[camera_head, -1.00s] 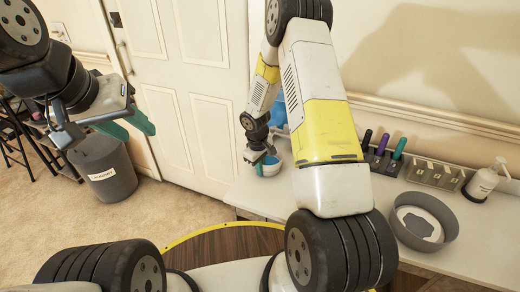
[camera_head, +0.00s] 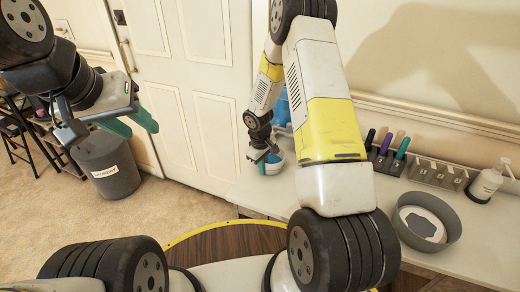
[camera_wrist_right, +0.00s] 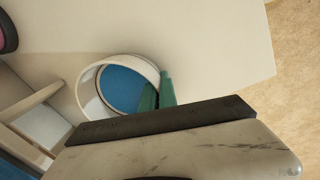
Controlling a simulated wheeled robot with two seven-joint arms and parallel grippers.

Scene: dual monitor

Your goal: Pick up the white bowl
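The white bowl (camera_head: 274,166) with a blue inside is small at the far left end of the white counter (camera_head: 455,255). In the right wrist view the bowl (camera_wrist_right: 87,98) shows large, its opening facing the camera. My right gripper (camera_head: 265,158) is at its near rim. In the wrist view the green fingertips of the right gripper (camera_wrist_right: 158,90) are close together, one inside the bowl and one outside, with the rim between them. I cannot tell whether the bowl touches the counter. My left gripper (camera_head: 130,126) is open and empty, high at the left, far from the bowl.
A grey round basin (camera_head: 452,237), a soap bottle (camera_head: 485,184), a grey holder (camera_head: 438,175) and several coloured upright items (camera_head: 386,143) stand along the counter. A blue object (camera_head: 281,110) is behind the bowl. A grey bin (camera_head: 112,172) stands on the floor at the left.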

